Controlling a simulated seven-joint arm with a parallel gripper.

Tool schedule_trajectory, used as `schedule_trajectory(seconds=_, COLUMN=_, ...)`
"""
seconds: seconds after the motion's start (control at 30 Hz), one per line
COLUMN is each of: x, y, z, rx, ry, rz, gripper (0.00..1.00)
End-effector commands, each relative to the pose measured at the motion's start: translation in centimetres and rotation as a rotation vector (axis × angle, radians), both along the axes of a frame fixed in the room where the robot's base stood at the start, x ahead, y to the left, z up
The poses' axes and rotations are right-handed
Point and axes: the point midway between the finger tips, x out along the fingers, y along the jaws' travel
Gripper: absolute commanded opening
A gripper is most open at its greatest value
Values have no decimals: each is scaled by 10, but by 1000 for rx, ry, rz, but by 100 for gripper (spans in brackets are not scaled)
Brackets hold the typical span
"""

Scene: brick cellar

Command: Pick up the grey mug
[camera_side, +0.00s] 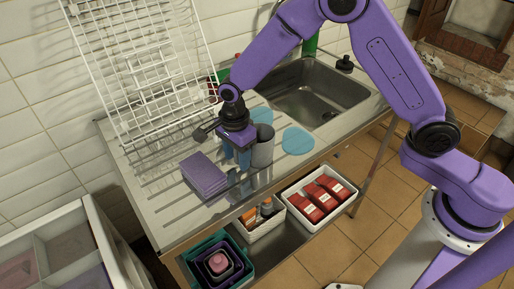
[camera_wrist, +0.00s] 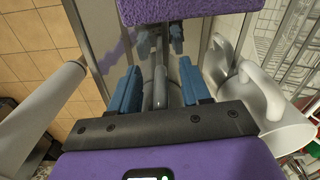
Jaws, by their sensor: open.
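My gripper (camera_side: 237,160) is low over the steel drainboard, with its blue fingers pointing down. In the wrist view the fingers of my gripper (camera_wrist: 160,88) are apart, with nothing clearly held between them. A light grey mug (camera_wrist: 272,108) with a looped handle lies to the right of the fingers in the wrist view, outside them; my gripper seems to hide most of it in the side view. A plain grey cylinder (camera_side: 262,152) stands just right of the fingers in the side view. A grey cylinder (camera_wrist: 50,105) also shows left of the fingers in the wrist view.
A purple stack of cloths (camera_side: 204,175) lies left of my gripper. A blue disc (camera_side: 298,140) lies to the right, before the sink (camera_side: 315,92). A white wire rack (camera_side: 150,70) leans on the wall. A white bin (camera_side: 343,200) of red packets sits below the front edge.

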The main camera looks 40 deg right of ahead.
Motion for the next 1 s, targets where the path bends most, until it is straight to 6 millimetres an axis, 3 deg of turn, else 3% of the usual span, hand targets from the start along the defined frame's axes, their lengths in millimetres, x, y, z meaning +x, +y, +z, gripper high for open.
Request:
schedule_trajectory(seconds=0.03, x=0, y=0, z=0, rx=0, ry=0, rz=0, gripper=47)
schedule_trajectory(seconds=0.07, x=0, y=0, z=0, rx=0, ry=0, rz=0, gripper=41)
schedule_trajectory(seconds=0.2, x=0, y=0, z=0, rx=0, ry=0, rz=0, gripper=0)
schedule_trajectory(seconds=0.67, x=0, y=0, z=3, rx=0, ry=-1, rz=0, gripper=0)
schedule_trajectory(seconds=1.0, x=1, y=0, z=20, rx=1, ry=-2, rz=-1, gripper=0)
